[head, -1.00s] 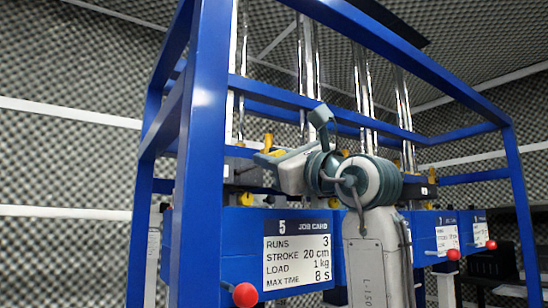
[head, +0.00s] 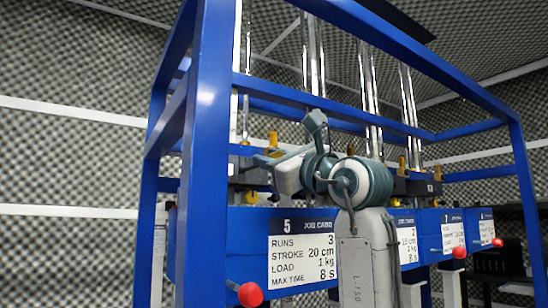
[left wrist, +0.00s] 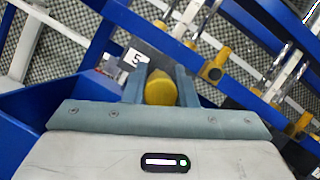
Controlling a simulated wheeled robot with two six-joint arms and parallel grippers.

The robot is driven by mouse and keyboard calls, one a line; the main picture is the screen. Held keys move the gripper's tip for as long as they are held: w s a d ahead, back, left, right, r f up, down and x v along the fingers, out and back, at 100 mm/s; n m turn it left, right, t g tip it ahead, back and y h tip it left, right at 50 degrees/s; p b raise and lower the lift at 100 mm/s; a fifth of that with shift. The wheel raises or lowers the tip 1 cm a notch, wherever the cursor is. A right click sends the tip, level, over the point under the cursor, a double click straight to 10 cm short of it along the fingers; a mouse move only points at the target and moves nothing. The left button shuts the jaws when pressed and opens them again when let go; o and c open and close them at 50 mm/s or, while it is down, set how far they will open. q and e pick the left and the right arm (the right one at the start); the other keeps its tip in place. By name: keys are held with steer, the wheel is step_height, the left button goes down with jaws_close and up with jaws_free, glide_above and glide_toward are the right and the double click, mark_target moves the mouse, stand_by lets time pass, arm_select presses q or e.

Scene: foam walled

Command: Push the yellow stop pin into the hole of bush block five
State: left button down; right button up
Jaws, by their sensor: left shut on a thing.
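My left gripper (head: 270,162) is shut on the yellow stop pin, at the dark bush block five (head: 240,178) above the job card marked 5. In the left wrist view the yellow stop pin (left wrist: 160,88) sits between the two grey fingers of the left gripper (left wrist: 160,80), seen nearly end on. Bush block five, with a white plate marked 5 (left wrist: 135,59), lies just beyond the fingertips. The hole is not visible, and I cannot tell how far the pin is in it. My right gripper is not in view.
A blue frame post (head: 202,120) stands close left of the gripper. Chrome rods (head: 313,70) rise behind it. The blue box with the job card (head: 302,258) and a red knob (head: 250,294) is below. More yellow pins and blocks (left wrist: 217,63) continue along the row.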

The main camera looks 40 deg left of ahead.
arm_select(q)
steer(key=shift+w+a+r, duration=0.15)
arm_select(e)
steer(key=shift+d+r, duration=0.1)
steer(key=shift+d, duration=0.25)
arm_select(q)
steer(key=shift+w+a+r+p, duration=0.15)
steer(key=shift+w+r+p, duration=0.1)
steer(key=shift+p, duration=0.1)
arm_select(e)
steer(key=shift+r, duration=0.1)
arm_select(q)
steer(key=shift+s+d+f+b, duration=0.3)
steer(key=shift+s+f+b, duration=0.1)
steer(key=shift+s, duration=0.15)
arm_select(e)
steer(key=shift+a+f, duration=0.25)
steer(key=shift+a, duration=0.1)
arm_select(q)
steer(key=shift+w+n+g, duration=0.1)
steer(key=shift+n+g, duration=0.3)
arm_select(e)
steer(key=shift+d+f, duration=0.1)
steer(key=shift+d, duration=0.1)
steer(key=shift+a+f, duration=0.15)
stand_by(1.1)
